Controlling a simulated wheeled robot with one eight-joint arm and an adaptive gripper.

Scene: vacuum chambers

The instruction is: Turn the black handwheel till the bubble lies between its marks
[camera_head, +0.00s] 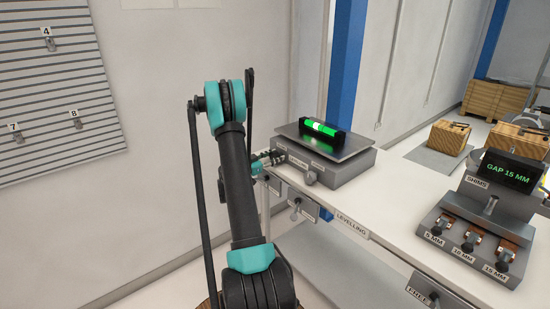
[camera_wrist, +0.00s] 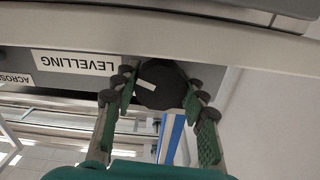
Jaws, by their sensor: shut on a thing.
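The black handwheel (camera_wrist: 163,92) sits between the two fingers of my gripper (camera_wrist: 160,97) in the wrist view, with a short white mark on its face. My gripper is shut on it. In the head view my gripper (camera_head: 269,160) is at the left end of the grey levelling unit (camera_head: 340,172), and the handwheel is hidden there. A spirit level (camera_head: 322,135) with a bright green vial (camera_head: 320,128) lies on the unit's tilted-looking plate (camera_head: 352,147).
A LEVELLING label (camera_head: 352,227) marks the white bench (camera_head: 390,215). Another knob (camera_head: 310,177) is on the unit's front. A shims stand (camera_head: 490,200) with a GAP 15 MM display (camera_head: 509,171) stands at right.

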